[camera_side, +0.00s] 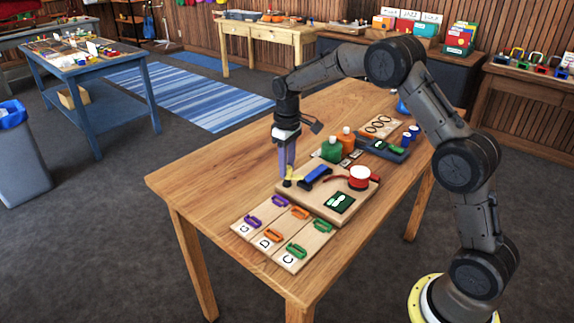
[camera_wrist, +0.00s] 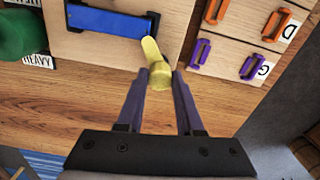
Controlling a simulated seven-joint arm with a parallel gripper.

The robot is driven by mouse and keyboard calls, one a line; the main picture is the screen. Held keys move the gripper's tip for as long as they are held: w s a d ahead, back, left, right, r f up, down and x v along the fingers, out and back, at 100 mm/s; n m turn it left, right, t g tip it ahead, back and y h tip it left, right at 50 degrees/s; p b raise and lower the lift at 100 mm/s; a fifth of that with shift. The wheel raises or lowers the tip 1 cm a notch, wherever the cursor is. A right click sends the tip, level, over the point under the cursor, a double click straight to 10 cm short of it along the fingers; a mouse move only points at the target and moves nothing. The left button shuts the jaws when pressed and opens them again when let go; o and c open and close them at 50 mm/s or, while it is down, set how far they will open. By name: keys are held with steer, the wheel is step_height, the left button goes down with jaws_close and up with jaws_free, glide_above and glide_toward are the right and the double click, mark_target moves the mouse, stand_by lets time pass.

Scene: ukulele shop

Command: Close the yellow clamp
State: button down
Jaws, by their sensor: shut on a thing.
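The yellow clamp (camera_side: 294,172) is at the near left edge of a wooden board (camera_side: 322,203) on the table. In the wrist view its yellow part (camera_wrist: 152,48) reaches from beside a blue block (camera_wrist: 112,21) to between my fingertips. My gripper (camera_side: 286,172) points down at it from above. In the wrist view my gripper (camera_wrist: 160,78) has its two fingers on either side of the yellow end, shut on it. The clamp's base is mostly hidden in the side view, and I cannot tell how far the clamp is closed.
Cards with purple, orange and green clips (camera_side: 296,250) lie in front. The table's left end (camera_side: 185,180) is clear.

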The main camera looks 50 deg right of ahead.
mark_target(288, 167)
steer(key=shift+r+n, duration=0.1)
steer(key=shift+n, duration=0.4)
steer(key=c, duration=0.5)
jaws_free()
steer(key=shift+c, duration=0.2)
step_height(288, 167, up, 14)
steer(key=shift+d, duration=0.1)
